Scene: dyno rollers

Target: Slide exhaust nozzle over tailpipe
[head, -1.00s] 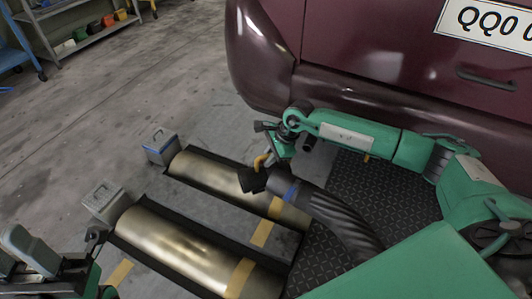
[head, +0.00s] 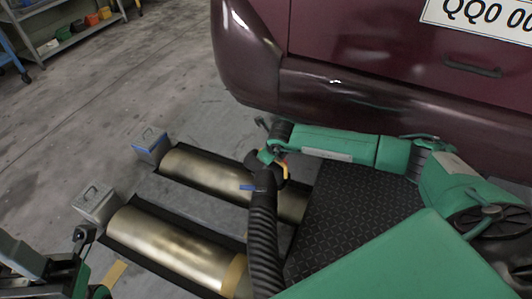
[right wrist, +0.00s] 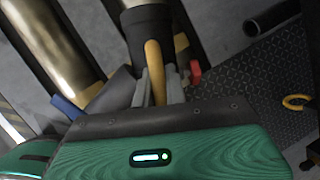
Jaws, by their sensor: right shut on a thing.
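The exhaust nozzle is a black cuff with a yellow handle (head: 285,171), on the end of a ribbed black hose (head: 264,240). My right gripper (head: 270,160) is shut on this handle; in the right wrist view the grey fingers (right wrist: 156,88) close around the yellow handle (right wrist: 154,62) beside the black nozzle (right wrist: 148,28). A dark open-ended tube, seemingly the tailpipe (right wrist: 272,17), shows at upper right in the right wrist view, apart from the nozzle. My arm seems to hide it in the head view. My left gripper (head: 40,268) is at the lower left, its jaws unclear.
The maroon car (head: 370,60) fills the upper right, its bumper above my right arm. Two brass rollers (head: 215,172) (head: 175,248) lie in the floor, with grey boxes (head: 151,144) (head: 97,203) at their left ends. A black tread plate (head: 350,210) lies right.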

